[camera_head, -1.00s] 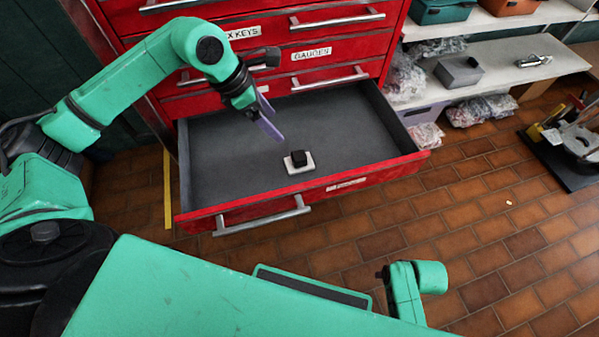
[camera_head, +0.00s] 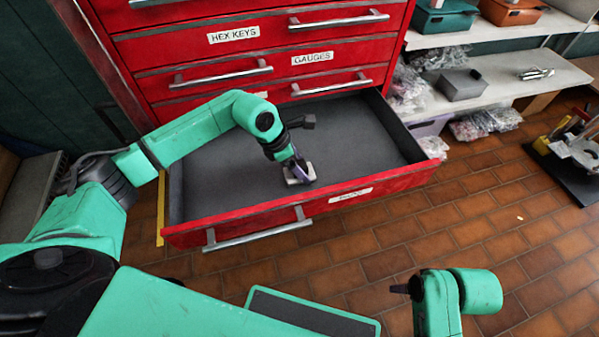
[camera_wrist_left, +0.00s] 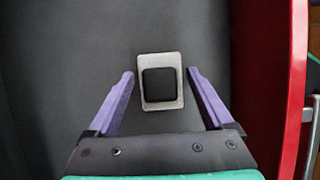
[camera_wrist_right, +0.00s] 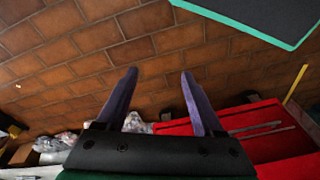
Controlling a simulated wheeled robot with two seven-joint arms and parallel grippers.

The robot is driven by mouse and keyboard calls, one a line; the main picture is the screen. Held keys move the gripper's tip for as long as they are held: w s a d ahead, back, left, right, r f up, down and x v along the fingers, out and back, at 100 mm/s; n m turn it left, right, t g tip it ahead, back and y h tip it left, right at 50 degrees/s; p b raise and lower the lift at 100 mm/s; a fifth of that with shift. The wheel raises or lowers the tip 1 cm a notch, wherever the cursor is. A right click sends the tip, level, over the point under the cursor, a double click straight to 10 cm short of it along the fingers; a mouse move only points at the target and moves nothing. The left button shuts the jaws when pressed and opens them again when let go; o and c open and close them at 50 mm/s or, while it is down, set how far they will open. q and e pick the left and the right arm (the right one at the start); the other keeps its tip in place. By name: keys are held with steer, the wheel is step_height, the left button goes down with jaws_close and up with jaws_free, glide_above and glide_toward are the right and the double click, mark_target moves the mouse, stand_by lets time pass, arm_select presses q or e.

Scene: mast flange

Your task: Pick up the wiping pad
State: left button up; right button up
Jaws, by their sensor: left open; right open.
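The wiping pad (camera_wrist_left: 161,101) is a pale rectangular pad with a black block on top. It lies on the grey floor of the open red drawer, near the front wall. In the left wrist view it sits between the two purple fingers of my left gripper (camera_wrist_left: 163,92), with a gap on each side. In the head view my left gripper (camera_head: 299,175) reaches down over the pad (camera_head: 291,181) and partly hides it. It is open. My right gripper (camera_wrist_right: 157,85) is open and empty, away from the drawer.
The open drawer (camera_head: 231,168) has low walls and is otherwise bare. Its red front wall (camera_wrist_left: 265,80) is close beside my left gripper. Closed drawers with handles (camera_head: 222,76) rise behind it. Shelves with bins (camera_head: 461,84) stand at the right, above a brick floor.

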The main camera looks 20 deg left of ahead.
mark_target(300, 164)
arm_select(q)
jaws_close()
steer(key=shift+r, duration=0.1)
steer(key=shift+r, duration=0.35)
step_height(300, 164, up, 19)
steer(key=p, duration=0.3)
steer(key=shift+r+p, duration=0.15)
steer(key=shift+p, duration=0.2)
arm_select(e)
step_height(300, 164, down, 9)
steer(key=d, duration=0.1)
steer(key=shift+f, duration=0.2)
